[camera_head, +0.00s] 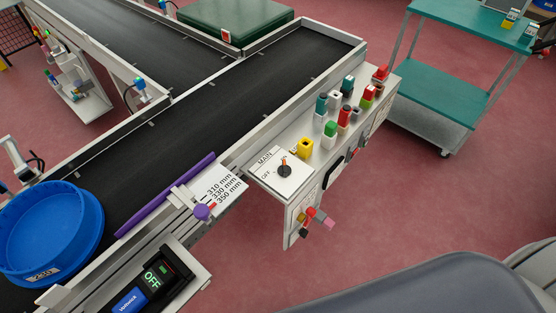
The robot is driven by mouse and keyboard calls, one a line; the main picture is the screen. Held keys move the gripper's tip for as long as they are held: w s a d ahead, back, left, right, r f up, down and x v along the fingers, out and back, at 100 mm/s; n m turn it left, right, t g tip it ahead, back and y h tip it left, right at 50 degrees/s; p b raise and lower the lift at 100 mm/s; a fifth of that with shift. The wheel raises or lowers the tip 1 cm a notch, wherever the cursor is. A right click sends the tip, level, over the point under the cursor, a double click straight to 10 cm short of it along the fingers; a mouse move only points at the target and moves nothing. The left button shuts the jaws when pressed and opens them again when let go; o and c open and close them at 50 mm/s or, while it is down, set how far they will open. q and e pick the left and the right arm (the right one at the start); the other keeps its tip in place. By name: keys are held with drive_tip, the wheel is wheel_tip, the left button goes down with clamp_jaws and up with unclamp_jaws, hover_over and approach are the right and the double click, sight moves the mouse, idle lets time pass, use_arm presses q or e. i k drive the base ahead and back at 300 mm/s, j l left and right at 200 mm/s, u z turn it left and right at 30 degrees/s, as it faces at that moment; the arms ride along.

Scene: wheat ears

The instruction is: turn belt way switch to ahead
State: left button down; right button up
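A control panel (318,150) is fixed along the near side of the conveyor. It carries several coloured buttons and a rotary switch (284,171) on a white plate marked MAIN, with OFF legible to the left of the knob. The knob has a red pointer aimed up, toward small lettering. A black fitting (333,173) sits on the panel's front face. I cannot tell which control is the belt way switch, as no such label is readable. Neither gripper is in view.
A black conveyor belt (200,120) runs diagonally, with a blue tub (92,222) at its lower left. A purple guide bar (165,195) and a display reading OFF (152,279) are nearby. A green-shelved cart (440,88) stands at the right.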

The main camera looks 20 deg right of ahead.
sight(303, 232)
drive_tip(key=z, duration=0.8)
drive_tip(key=l+u, duration=0.15)
drive_tip(key=l, duration=0.25)
drive_tip(key=k+l+u, duration=0.15)
drive_tip(key=l, duration=0.2)
